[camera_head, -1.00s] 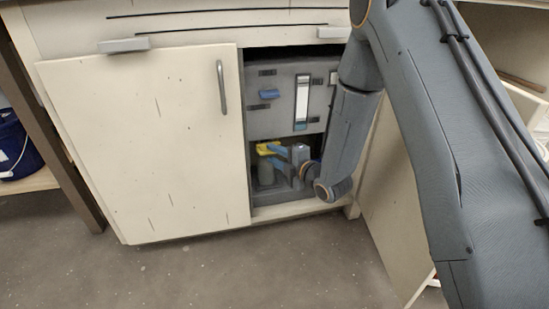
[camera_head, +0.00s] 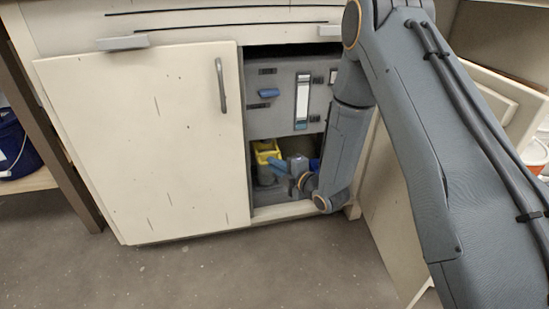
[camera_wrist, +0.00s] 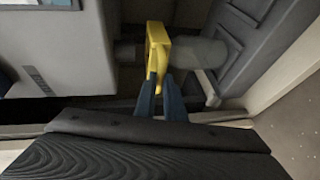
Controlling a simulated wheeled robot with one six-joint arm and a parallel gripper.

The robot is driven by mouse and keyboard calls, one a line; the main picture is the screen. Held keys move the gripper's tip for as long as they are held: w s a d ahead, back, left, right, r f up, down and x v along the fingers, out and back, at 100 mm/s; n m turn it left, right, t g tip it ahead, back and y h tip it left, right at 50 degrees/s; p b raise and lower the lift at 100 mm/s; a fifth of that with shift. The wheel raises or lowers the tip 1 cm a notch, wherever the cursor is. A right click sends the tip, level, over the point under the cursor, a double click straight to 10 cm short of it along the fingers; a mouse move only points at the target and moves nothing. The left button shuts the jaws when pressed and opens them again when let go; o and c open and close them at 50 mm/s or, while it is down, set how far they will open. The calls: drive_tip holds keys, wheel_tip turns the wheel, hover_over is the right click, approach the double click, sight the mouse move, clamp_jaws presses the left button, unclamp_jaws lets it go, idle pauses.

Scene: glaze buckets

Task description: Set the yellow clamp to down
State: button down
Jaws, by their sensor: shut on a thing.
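The yellow clamp (camera_head: 265,147) is inside the open cabinet, low down, on a grey cylindrical part below the grey panel. In the wrist view the yellow clamp (camera_wrist: 158,48) stands straight ahead, in front of a grey cylinder. My gripper (camera_head: 276,163) reaches in from the right, its blue fingers at the clamp's lower front edge. In the wrist view my gripper (camera_wrist: 164,88) has its fingertips close together on the lower end of the yellow part. The fingers and wrist partly hide the clamp's lower part and its mount.
The closed left door (camera_head: 150,150) stands left of the opening. The right door (camera_head: 390,200) is swung open beside my arm. The floor in front is clear.

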drive_tip(key=shift+f, duration=1.2)
drive_tip(key=c, duration=1.8)
unclamp_jaws()
drive_tip(key=shift+f, duration=0.1)
drive_tip(key=shift+d, duration=0.1)
drive_tip(key=p+v, duration=0.3)
drive_tip(key=v, duration=0.4)
drive_tip(key=shift+s+d, duration=0.2)
drive_tip(key=shift+s, duration=0.1)
